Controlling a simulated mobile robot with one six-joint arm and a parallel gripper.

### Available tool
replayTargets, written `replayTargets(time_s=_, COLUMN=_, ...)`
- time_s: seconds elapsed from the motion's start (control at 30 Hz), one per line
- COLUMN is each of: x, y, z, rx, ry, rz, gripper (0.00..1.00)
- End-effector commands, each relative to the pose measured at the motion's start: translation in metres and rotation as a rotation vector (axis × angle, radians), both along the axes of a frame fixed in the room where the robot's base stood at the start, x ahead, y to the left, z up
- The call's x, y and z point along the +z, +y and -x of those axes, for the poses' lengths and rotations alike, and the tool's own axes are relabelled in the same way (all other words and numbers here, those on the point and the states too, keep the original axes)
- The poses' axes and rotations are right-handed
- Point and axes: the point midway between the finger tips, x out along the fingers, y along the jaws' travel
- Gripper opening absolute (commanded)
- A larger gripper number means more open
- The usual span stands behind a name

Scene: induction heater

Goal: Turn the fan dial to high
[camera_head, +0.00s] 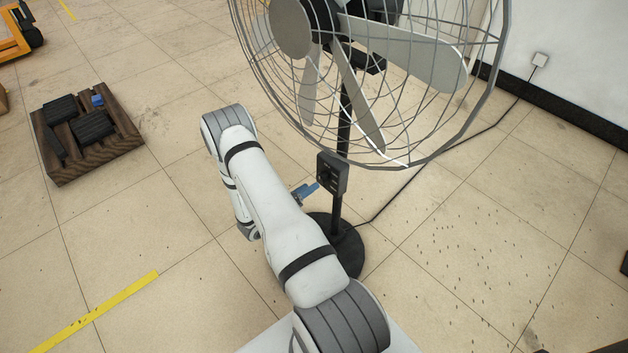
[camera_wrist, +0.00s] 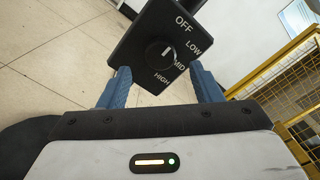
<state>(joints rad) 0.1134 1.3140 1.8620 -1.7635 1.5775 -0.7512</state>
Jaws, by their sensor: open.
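The fan's black control box (camera_head: 332,173) is on the stand pole below the cage in the head view. In the wrist view its face is marked OFF, LOW, MID and HIGH around a round black dial (camera_wrist: 160,54). The dial's short white mark slants to the upper right, seemingly toward OFF. My gripper (camera_wrist: 160,76) is open and empty, its blue fingers either side of the box's lower part. The dial lies between and beyond the fingertips, apart from them. In the head view my gripper (camera_head: 305,190) is just left of the box, partly hidden by my arm.
The large wire fan cage (camera_head: 400,130) overhangs the box. The round black fan base (camera_head: 345,250) stands on the tiled floor, with a cord running to a wall outlet (camera_head: 540,59). A yellow mesh fence (camera_wrist: 285,90) shows at right in the wrist view.

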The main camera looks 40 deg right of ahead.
Motion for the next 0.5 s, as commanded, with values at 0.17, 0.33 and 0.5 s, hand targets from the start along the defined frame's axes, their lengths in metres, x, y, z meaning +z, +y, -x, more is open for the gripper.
replayTargets(time_s=0.17, x=-0.001, y=-0.029, z=-0.002, rx=-0.003, ry=-0.001, rz=0.000, gripper=0.59)
replayTargets(time_s=0.33, x=0.000, y=-0.042, z=-0.003, rx=-0.001, ry=-0.001, rz=-0.001, gripper=0.59)
replayTargets(time_s=0.5, x=0.000, y=-0.045, z=-0.004, rx=0.000, ry=0.000, rz=0.000, gripper=0.59)
